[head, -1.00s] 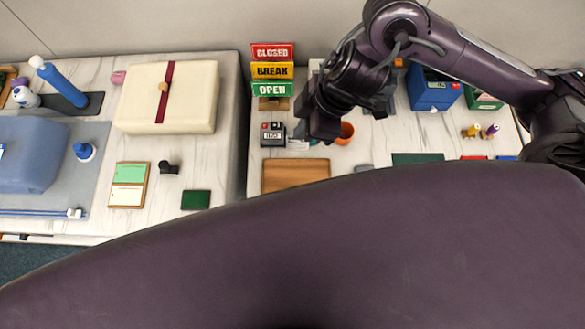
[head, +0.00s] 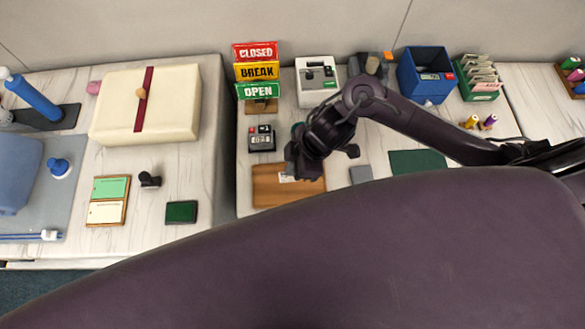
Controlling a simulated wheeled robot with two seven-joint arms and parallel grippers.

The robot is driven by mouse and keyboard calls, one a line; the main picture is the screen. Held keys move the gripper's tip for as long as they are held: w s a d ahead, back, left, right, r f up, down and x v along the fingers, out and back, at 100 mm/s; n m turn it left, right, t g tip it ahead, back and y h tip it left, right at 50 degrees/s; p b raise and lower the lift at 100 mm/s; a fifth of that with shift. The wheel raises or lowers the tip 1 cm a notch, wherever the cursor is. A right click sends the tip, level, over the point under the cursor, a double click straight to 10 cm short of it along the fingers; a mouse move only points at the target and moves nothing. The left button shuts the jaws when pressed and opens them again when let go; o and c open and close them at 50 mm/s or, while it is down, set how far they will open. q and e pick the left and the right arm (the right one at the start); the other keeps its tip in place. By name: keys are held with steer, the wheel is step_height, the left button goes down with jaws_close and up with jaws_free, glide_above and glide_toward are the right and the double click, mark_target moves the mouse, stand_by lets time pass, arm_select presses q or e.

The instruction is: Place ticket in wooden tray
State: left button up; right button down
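The wooden tray (head: 264,192) is a flat brown rectangle on the right-hand counter, partly covered by my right arm. My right gripper (head: 299,172) is over the right part of the tray, seen from above and behind. A small white ticket (head: 286,178) shows at its left edge, over the tray's surface. The fingertips are hidden by the gripper body, so I cannot tell whether they grip the ticket or whether it touches the tray. My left gripper is not in view.
A black stamp device (head: 262,139) stands just behind the tray. CLOSED, BREAK and OPEN signs (head: 257,72), a white machine (head: 316,80) and a blue box (head: 426,76) stand farther back. A grey block (head: 361,174) and green mat (head: 417,161) lie right of the tray.

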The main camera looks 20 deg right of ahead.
steer(key=shift+f, duration=0.9)
steer(key=shift+f, duration=0.15)
steer(key=c, duration=1.8)
jaws_free()
steer(key=shift+o, duration=0.2)
steer(key=shift+d+r, duration=0.1)
steer(key=shift+r, duration=0.3)
steer(key=p+v, duration=0.1)
steer(key=v, duration=1)
steer(key=shift+r, duration=0.25)
